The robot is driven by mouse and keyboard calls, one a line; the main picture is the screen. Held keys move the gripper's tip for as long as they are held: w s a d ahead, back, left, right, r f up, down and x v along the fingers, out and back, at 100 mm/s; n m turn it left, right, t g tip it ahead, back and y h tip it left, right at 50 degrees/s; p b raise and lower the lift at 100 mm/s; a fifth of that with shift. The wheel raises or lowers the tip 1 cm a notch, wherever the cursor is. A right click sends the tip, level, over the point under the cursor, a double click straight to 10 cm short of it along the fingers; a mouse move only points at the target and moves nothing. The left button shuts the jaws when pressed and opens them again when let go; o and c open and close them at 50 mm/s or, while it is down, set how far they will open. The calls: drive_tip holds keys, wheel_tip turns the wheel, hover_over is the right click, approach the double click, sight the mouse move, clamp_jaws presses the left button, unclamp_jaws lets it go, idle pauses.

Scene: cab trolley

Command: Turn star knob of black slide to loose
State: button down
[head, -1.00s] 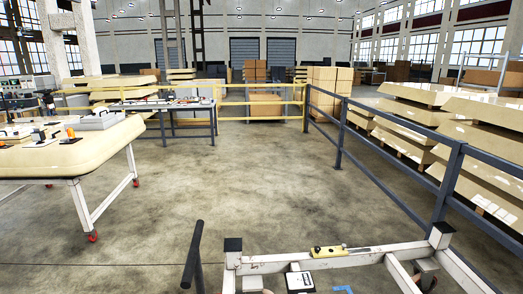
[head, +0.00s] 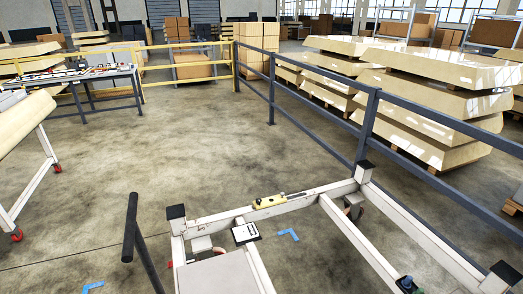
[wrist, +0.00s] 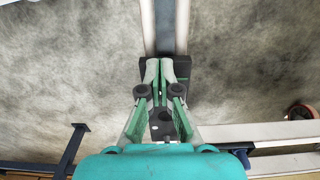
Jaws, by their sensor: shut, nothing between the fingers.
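My gripper (wrist: 160,68) shows in the wrist view with its green-padded fingers drawn together and nothing between them. A black block (wrist: 182,74) lies right behind the fingertips, at the end of a pale beam with a dark strip. It may be the black slide; I cannot tell whether the fingers touch it. A dark plate with a hole shows between the fingers, and no star knob is clear there. In the head view, a small black fitting with a teal top (head: 407,284) sits on the trolley frame at the bottom right. My gripper is not visible there.
The white trolley frame (head: 325,190) has black-capped corner posts and carries a yellow fitting (head: 268,202). A dark upright bar (head: 131,230) stands at its left. A grey railing (head: 372,115) runs behind the trolley. The concrete floor (head: 190,150) beyond is clear.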

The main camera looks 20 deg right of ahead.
drive_tip(key=shift+a+r, duration=0.1)
drive_tip(key=shift+r, duration=2.75)
